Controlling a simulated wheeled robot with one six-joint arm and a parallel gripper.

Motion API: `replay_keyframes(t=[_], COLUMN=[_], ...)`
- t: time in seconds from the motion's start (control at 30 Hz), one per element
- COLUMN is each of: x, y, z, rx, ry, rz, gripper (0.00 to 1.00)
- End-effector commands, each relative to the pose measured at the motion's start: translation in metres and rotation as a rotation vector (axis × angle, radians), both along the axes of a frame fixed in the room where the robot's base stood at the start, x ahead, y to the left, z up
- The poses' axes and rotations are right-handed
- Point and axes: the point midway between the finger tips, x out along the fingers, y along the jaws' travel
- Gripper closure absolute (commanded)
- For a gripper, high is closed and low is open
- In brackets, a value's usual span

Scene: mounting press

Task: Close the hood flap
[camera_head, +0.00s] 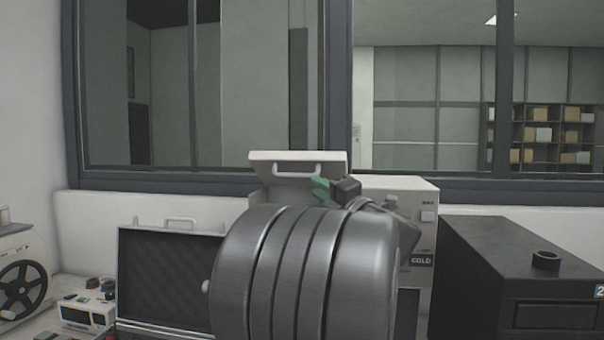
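The hood flap (268,162) is a pale panel raised above the top of the white press (424,200). A light bar handle (297,170) sits on its front. My grey arm fills the lower middle and hides most of the press front. My gripper (334,189) is just below and right of the handle, with a green part and dark parts showing. I cannot tell whether it touches the flap. The arm partly hides its fingers, so their opening is unclear.
An open black-lined case (165,270) stands to the left. A reel machine (22,280) and a small white device (88,312) are further left. A window ledge runs behind.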

Motion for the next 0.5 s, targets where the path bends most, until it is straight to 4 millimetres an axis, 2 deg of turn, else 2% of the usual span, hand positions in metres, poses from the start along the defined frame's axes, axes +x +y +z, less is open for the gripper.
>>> replay_keyframes(t=[0.2,0.5], x=[0.037,0.065], y=[0.027,0.045], z=[0.014,0.022], rx=[-0.001,0.000], ry=[0.001,0.000], rz=[0.004,0.001], gripper=[0.78,0.78])
